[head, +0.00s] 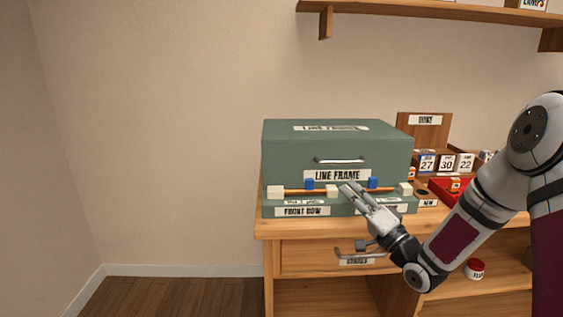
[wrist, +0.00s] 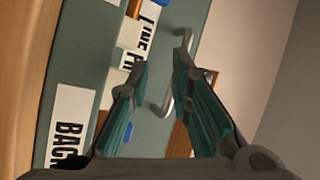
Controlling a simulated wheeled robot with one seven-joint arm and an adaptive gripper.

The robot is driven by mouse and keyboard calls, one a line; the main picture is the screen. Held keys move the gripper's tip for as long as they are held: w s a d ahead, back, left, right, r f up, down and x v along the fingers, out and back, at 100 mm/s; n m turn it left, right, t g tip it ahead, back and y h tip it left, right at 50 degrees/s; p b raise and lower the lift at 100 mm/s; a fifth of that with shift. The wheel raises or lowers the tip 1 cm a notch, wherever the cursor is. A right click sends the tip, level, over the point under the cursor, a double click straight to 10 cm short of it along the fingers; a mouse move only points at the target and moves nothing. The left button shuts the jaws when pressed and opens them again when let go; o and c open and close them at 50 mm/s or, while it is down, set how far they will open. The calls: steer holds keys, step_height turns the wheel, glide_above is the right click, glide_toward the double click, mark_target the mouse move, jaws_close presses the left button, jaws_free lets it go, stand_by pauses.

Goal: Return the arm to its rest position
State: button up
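My gripper (head: 352,187) is in front of the green box labelled "LINE FRAME" (head: 287,150) on the desk. In the wrist view my gripper (wrist: 160,62) shows its two fingers apart, with nothing seen held between them. The box's metal handle (wrist: 166,104) and label show beyond the fingers. My arm reaches in from the right edge of the head view, bent at the elbow. My fingers overlap the row of blocks in the head view; whether they touch anything I cannot tell.
White blocks (head: 275,192) and blue blocks (head: 309,184) line the box's front ledge, labelled "FRONT ROW". A drawer handle (head: 375,254) sticks out below my gripper. Wooden calendar blocks (head: 446,163) and a red tray (head: 440,188) stand right. A wall shelf (head: 430,8) is above. The left floor is clear.

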steer(key=shift+w+a+r+n+g+h, duration=0.55)
steer(key=shift+n+g+h, duration=0.25)
steer(key=shift+n, duration=0.2)
steer(key=s+d+r+n+g+h, duration=0.15)
steer(key=s+r+g+h, duration=0.3)
steer(key=s, duration=0.45)
steer(key=s+d+r+n+g+h, duration=0.1)
steer(key=s+d+r+g+h, duration=0.15)
steer(key=s+h, duration=0.5)
steer(key=s+a+f+n+g+y, duration=0.1)
steer(key=s+a+f+g+y, duration=0.3)
steer(key=s, duration=1.2)
steer(key=s+f+n+g+h, duration=0.1)
steer(key=s+g, duration=0.4)
steer(key=s, duration=1.1)
step_height(320, 180, up, 24)
steer(key=s+t+p, duration=0.1)
steer(key=t+p, duration=0.1)
steer(key=p, duration=2)
steer(key=shift+s+f+t+p, duration=0.15)
steer(key=shift+t+p, duration=0.15)
steer(key=shift+t, duration=0.1)
steer(key=shift+a, duration=0.1)
